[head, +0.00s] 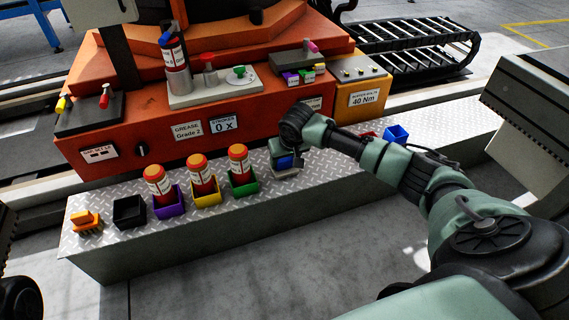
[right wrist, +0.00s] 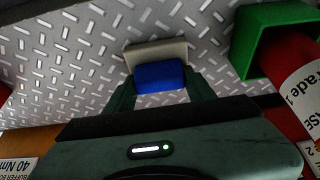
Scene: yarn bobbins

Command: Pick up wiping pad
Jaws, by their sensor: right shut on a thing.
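The blue wiping pad (head: 285,163) is at the diamond-plate bench, right of the green bin; it also shows in the right wrist view (right wrist: 160,76). A pale grey-beige block (right wrist: 155,52) lies against or under it; I cannot tell whether they are joined. My right gripper (right wrist: 162,92) is shut on the blue pad, with one finger on each side. In the head view the right gripper (head: 284,156) hides part of the pad. I cannot tell whether the pad is lifted clear. My left gripper is not clearly visible.
A green bin (head: 243,188) with a red grease cartridge stands close to the left of my right gripper. Yellow, purple and black bins and an orange brush (head: 85,222) stand further left. A blue bin (head: 396,134) is to the right. The orange machine (head: 130,120) rises behind.

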